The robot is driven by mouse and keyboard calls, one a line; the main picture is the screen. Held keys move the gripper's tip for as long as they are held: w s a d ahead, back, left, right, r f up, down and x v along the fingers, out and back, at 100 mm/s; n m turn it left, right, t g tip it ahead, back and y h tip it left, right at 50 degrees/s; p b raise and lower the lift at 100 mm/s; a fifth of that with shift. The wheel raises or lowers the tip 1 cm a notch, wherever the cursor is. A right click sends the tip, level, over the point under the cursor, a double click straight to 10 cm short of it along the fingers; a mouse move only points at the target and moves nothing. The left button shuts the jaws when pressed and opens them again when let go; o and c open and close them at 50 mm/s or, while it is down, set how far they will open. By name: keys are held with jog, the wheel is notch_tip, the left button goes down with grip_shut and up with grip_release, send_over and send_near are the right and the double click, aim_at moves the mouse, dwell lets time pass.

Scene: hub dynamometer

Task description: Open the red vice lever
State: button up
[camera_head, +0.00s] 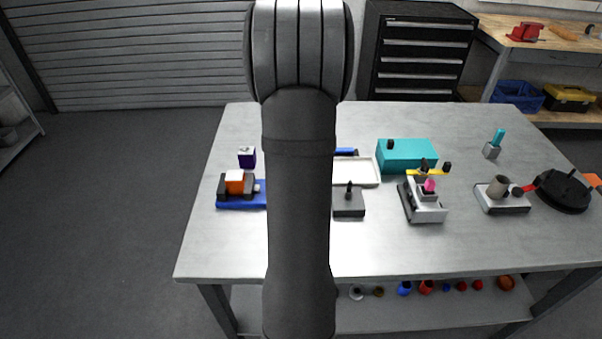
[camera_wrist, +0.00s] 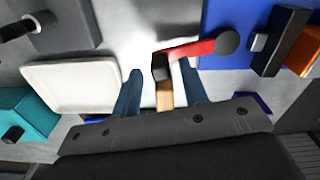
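In the wrist view, a red lever (camera_wrist: 192,49) runs across the top middle. Its right end has a dark round knob or hub (camera_wrist: 228,42), close to the blue vice. A black piece (camera_wrist: 160,68) at its left end has a tan piece (camera_wrist: 165,97) below it; whether they join the lever is unclear. My gripper (camera_wrist: 160,88) is open, with blue-grey fingers on either side of the tan piece and visible gaps. The blue vice (camera_head: 228,201) shows at the table's left in the head view, with an orange block (camera_head: 235,183) between dark jaws. There, my arm hides the lever and gripper.
A white tray (camera_wrist: 75,85) lies left of my fingers in the wrist view, with a teal box (camera_wrist: 28,115) beyond it. A purple block (camera_head: 247,157) stands behind the vice. A dark grey block (camera_head: 349,205) sits right of my arm. The table's front left is clear.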

jog(key=shift+f, duration=0.9)
jog(key=shift+c, duration=0.4)
grip_shut()
jog(key=shift+w+a+r+n, duration=0.1)
jog(key=shift+w+a+n, duration=0.1)
jog(key=shift+w+n, duration=0.45)
jog(key=shift+w+a+n, duration=0.2)
jog(key=shift+w+n, duration=0.25)
jog(key=shift+n, duration=0.4)
jog(key=shift+o, duration=0.4)
grip_release()
